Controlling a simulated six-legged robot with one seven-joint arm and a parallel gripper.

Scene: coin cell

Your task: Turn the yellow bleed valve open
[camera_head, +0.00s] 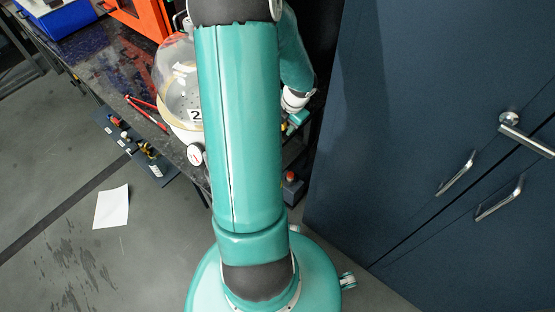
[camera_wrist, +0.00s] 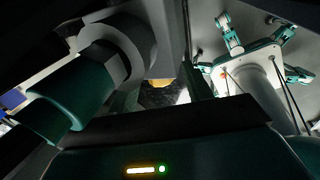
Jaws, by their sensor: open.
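A small yellow spot (camera_head: 284,128), which may be the yellow bleed valve, shows at the bench edge in the head view, mostly hidden behind my arm. My gripper (camera_head: 297,121) is at the end of my arm, close to that spot; its fingers are hard to make out, but it is open. In the wrist view a yellow-tan patch (camera_wrist: 159,83) shows between dark parts of my gripper. I cannot tell whether it is the valve's handle or whether the fingers touch it. The valve's angle is hidden.
A glass dome vessel (camera_head: 177,85) with a "2" label stands on the dark bench (camera_head: 95,55), left of my arm. A red button box (camera_head: 291,180) is below. Tall blue cabinets (camera_head: 420,120) close off the right. A paper sheet (camera_head: 111,207) lies on open floor.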

